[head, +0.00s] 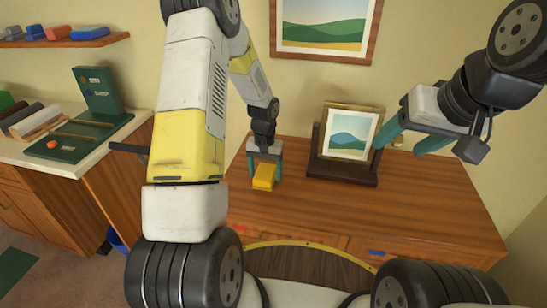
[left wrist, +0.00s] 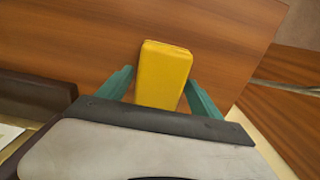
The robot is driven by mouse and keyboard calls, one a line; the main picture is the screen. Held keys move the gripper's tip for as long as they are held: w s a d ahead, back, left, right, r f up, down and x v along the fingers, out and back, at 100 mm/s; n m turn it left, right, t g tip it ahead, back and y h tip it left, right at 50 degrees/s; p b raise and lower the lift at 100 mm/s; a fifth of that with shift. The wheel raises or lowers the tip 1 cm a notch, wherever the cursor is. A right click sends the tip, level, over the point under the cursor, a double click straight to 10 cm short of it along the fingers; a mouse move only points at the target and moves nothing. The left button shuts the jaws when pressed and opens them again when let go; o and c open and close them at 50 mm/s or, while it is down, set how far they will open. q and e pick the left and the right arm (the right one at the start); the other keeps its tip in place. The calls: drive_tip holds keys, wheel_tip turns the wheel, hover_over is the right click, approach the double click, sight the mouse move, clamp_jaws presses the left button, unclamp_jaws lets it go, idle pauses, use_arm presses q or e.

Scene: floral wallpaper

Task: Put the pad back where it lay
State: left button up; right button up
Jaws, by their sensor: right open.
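The yellow pad (head: 264,177) is a small block between the teal fingers of my left gripper (head: 265,181), over the left part of the wooden table top. Whether the pad's underside touches the table I cannot tell. My right gripper (head: 398,151) is open and empty, at the right edge of the framed picture on its stand.
A small framed landscape (head: 349,133) stands in a dark wooden stand (head: 340,170) at the table's back. A counter with a green stand (head: 97,92) is at left; a shelf (head: 65,42) hangs above.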

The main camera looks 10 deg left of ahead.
use_arm(q)
drive_tip(key=shift+o, duration=0.2)
wheel_tip(320, 180, up, 12)
wheel_tip(320, 180, up, 9)
drive_tip(key=t, duration=0.2)
hover_over(265, 171)
drive_tip(key=s, duration=0.5)
drive_tip(key=s+d+r+t+h, duration=0.1)
drive_tip(key=s+r+t, duration=0.1)
drive_tip(key=s+r, duration=0.4)
drive_tip(key=s+d+r+t+h, duration=0.1)
drive_tip(key=s+r, duration=0.5)
drive_tip(key=s, duration=0.7)
drive_tip(key=shift+s+d+t, duration=0.15)
drive_tip(key=shift+s+t, duration=0.1)
drive_tip(key=shift+t, duration=0.35)
drive_tip(key=shift+r, duration=0.1)
